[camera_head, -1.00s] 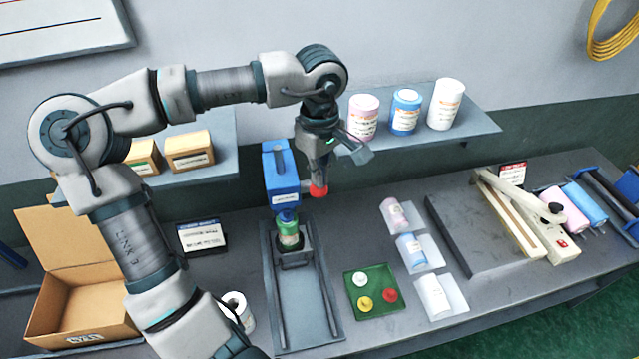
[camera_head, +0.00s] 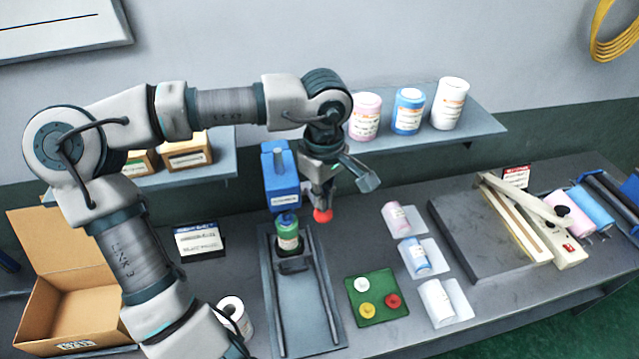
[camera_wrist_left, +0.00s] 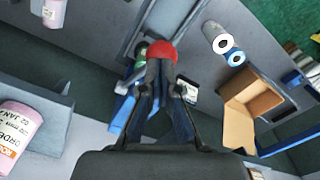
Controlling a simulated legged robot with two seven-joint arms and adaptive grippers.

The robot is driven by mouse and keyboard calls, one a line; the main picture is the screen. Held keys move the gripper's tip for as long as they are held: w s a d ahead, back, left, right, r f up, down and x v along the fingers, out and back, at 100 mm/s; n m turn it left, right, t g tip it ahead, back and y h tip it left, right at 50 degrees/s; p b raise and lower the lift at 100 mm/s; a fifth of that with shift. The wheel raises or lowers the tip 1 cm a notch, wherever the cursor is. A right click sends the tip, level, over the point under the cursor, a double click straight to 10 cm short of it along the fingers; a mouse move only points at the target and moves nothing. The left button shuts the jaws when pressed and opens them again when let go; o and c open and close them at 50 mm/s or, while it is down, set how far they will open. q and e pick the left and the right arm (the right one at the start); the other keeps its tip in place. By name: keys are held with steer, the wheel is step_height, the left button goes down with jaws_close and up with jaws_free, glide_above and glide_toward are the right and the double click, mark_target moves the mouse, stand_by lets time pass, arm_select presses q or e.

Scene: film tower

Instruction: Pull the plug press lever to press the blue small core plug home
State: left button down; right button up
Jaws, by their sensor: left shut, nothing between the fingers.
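The plug press has a blue head (camera_head: 281,178) above a grey base (camera_head: 303,300). Its lever ends in a red knob (camera_head: 322,216), low beside the head. A green-wrapped roll (camera_head: 287,238) stands upright in the holder under the head. A small blue piece (camera_head: 286,218) shows between head and roll; I cannot tell plug from press ram. My left gripper (camera_head: 321,205) is shut and empty, its fingertips at the top of the red knob. In the left wrist view the knob (camera_wrist_left: 162,51) lies just beyond the closed fingers (camera_wrist_left: 160,70). My right gripper is out of view.
A green tray (camera_head: 367,317) with white, yellow and red plugs lies right of the press. Several wrapped rolls rest on white sheets. An open cardboard box (camera_head: 65,270) and a white roll (camera_head: 233,308) are at left. A shelf (camera_head: 430,136) with canisters stands behind.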

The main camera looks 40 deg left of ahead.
mark_target(325, 217)
arm_select(q)
steer(key=shift+f, duration=0.1)
steer(key=shift+s+d+f+b, duration=0.3)
steer(key=shift+d+f+b, duration=0.1)
steer(key=shift+f+b, duration=0.25)
steer(key=shift+s+d+f+b, duration=0.35)
steer(key=shift+f+b, duration=0.15)
steer(key=shift+f, duration=0.25)
steer(key=f+b, duration=0.1)
steer(key=f, duration=0.1)
steer(key=d+f+b, duration=0.1)
steer(key=shift+s+f+b, duration=0.1)
steer(key=shift+s+b, duration=0.2)
steer(key=shift+s, duration=0.05)
